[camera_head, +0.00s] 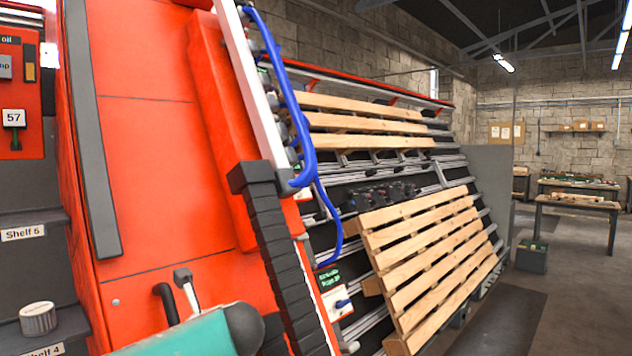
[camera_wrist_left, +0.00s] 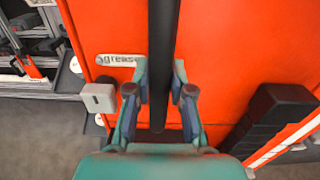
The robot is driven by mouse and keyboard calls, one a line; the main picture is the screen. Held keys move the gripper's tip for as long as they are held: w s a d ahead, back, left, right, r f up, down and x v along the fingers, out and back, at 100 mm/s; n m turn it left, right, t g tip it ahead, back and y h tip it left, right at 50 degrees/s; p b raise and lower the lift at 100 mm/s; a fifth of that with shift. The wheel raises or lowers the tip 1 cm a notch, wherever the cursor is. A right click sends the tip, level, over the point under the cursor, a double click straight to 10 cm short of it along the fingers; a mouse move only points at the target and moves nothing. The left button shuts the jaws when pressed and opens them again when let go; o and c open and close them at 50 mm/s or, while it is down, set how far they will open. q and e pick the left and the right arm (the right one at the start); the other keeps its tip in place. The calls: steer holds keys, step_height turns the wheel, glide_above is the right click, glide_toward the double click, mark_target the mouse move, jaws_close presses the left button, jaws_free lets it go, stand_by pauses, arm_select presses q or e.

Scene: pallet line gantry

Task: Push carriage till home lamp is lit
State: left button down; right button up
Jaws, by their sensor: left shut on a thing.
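The carriage shows as a large orange-red upright body (camera_head: 150,150) filling the left of the head view, and its orange panel (camera_wrist_left: 225,60) fills much of the left wrist view. In the wrist view my left gripper (camera_wrist_left: 160,85) has its fingers on both sides of a long black bar (camera_wrist_left: 163,35) and is shut on it. In the head view my teal left arm comes in at the bottom, below a dark curved handle end; the fingertips are hidden there. I cannot make out a home lamp in either view. My right gripper is out of view.
Wooden pallets (camera_head: 430,262) lean on the sloping rack behind the carriage. Blue hoses (camera_head: 298,110) hang along its right edge. A small box with a blue knob (camera_head: 342,304) sits at lower centre. Shelves (camera_head: 28,260) stand close on the left.

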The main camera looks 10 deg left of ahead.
arm_select(q)
steer(key=shift+w+d+r, duration=0.15)
steer(key=shift+w+d, duration=0.1)
steer(key=shift+s+a+f+b, duration=0.15)
steer(key=shift+a+f+b, duration=0.05)
steer(key=shift+a+b, duration=0.1)
steer(key=shift+s+a+f, duration=0.15)
steer(key=shift+s+a, duration=0.25)
steer(key=shift+s, duration=0.05)
steer(key=shift+s+a+b, duration=0.45)
steer(key=shift+s+a, duration=0.1)
steer(key=shift+s, duration=0.2)
steer(key=shift+s+a+r, duration=0.2)
steer(key=shift+s+a, duration=0.35)
steer(key=shift+s, duration=0.35)
steer(key=shift+w+d+r, duration=0.15)
steer(key=shift+w+d, duration=0.05)
steer(key=shift+s+a, duration=0.35)
steer(key=shift+a, duration=0.05)
stand_by(0.3)
